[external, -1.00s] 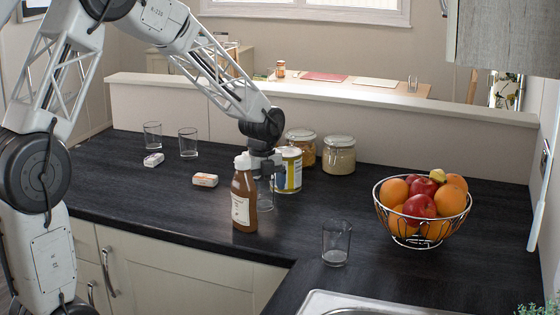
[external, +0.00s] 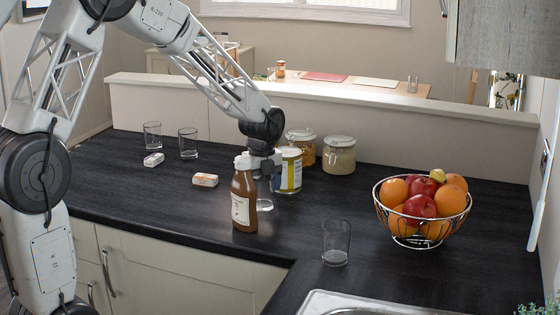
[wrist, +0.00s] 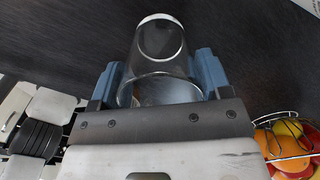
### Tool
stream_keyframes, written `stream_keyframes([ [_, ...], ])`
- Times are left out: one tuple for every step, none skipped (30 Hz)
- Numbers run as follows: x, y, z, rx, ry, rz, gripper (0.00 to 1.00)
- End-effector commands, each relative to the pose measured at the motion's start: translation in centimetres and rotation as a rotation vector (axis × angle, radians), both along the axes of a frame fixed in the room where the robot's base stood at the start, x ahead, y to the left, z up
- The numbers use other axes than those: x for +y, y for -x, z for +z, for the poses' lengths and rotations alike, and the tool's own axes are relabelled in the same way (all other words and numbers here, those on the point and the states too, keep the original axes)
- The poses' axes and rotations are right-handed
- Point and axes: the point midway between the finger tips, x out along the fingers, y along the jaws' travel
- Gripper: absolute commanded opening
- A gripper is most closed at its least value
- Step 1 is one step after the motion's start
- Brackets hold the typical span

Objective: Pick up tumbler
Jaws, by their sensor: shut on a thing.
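My gripper (external: 268,176) is on the counter behind the brown sauce bottle, shut on a clear glass tumbler (external: 265,203). In the wrist view, the tumbler (wrist: 160,45) sits between the two blue-grey fingers of my gripper (wrist: 161,82), its rim toward the palm and its base away. In the external view the bottle and the gripper hide part of this tumbler. I cannot tell whether its base touches the counter. Another tumbler (external: 336,243) stands upright near the sink. Two more tumblers, one at the far left (external: 152,136) and one beside it (external: 188,143), stand upright.
The sauce bottle (external: 244,198) stands close in front of my gripper, and a yellow-and-white can (external: 290,170) close behind it. Two lidded jars (external: 339,156) stand at the back. A wire fruit bowl (external: 421,216) is at right.

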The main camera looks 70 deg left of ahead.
Motion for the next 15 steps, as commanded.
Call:
stream_keyframes([
  [0.0,0.0,0.1,-0.001,0.0,0.0,0.39],
  [0.0,0.0,0.1,-0.001,0.0,0.0,0.39],
  [0.0,0.0,0.2,-0.001,0.0,0.0,0.39],
  [0.0,0.0,0.3,-0.001,0.0,0.0,0.39],
  [0.0,0.0,0.4,-0.001,0.0,0.0,0.39],
  [0.0,0.0,0.6,-0.001,-0.001,0.0,0.39],
  [0.0,0.0,0.8,-0.001,-0.001,0.0,0.39],
  [0.0,0.0,1.0,-0.001,-0.001,0.0,0.39],
  [0.0,0.0,1.4,-0.002,-0.001,0.0,0.39],
  [0.0,0.0,1.7,-0.003,-0.001,0.0,0.39],
  [0.0,0.0,2.0,-0.003,-0.002,0.0,0.39],
  [0.0,0.0,2.6,-0.003,-0.002,0.0,0.39],
  [0.0,0.0,3.0,-0.003,-0.002,0.0,0.39],
  [0.0,0.0,3.4,-0.003,-0.002,0.0,0.39],
  [0.0,-0.1,4.0,-0.004,-0.002,0.0,0.39],
])
